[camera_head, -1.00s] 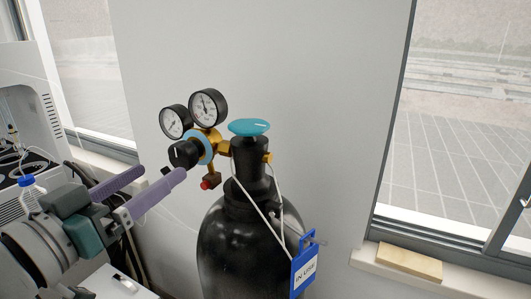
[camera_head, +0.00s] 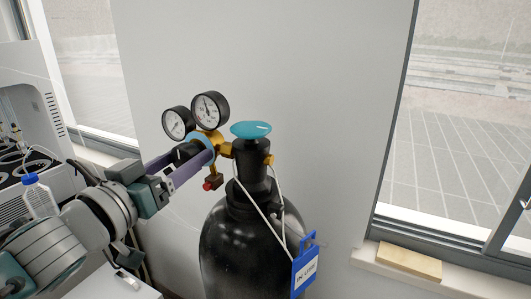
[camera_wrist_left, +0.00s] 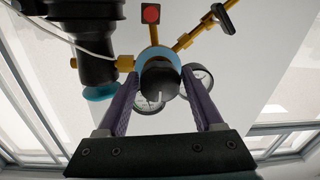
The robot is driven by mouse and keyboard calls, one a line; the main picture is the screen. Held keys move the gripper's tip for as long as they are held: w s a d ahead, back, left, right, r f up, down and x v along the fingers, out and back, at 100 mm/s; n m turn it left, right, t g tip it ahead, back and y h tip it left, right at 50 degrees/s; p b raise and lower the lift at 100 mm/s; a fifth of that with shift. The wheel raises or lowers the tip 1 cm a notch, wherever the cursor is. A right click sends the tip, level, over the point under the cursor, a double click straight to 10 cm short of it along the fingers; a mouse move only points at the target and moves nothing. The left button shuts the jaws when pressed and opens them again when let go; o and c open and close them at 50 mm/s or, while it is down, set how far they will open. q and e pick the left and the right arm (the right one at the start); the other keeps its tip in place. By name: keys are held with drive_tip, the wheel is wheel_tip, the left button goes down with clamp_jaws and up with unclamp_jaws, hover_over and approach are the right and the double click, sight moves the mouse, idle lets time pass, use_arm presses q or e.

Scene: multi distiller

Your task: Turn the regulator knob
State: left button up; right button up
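The black regulator knob (camera_head: 185,152) with a white mark sits on the front of the brass and blue regulator, below the two round gauges. My left gripper (camera_head: 193,156) reaches in from the left, its purple fingers on either side of the knob and partly covering it. In the left wrist view the knob (camera_wrist_left: 160,84) lies between the fingertips of my left gripper (camera_wrist_left: 161,80). The fingers are open, with small gaps seeming to show beside the knob; contact is not clear. My right gripper is not in view.
The regulator is on a black gas cylinder (camera_head: 245,245) with a teal valve handwheel (camera_head: 251,129) and a blue hanging tag (camera_head: 305,268). Two gauges (camera_head: 209,110) stand just above the fingers. A white machine (camera_head: 30,130) is at the left. Windows flank the wall.

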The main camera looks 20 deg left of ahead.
use_arm(q)
drive_tip(key=c, duration=1)
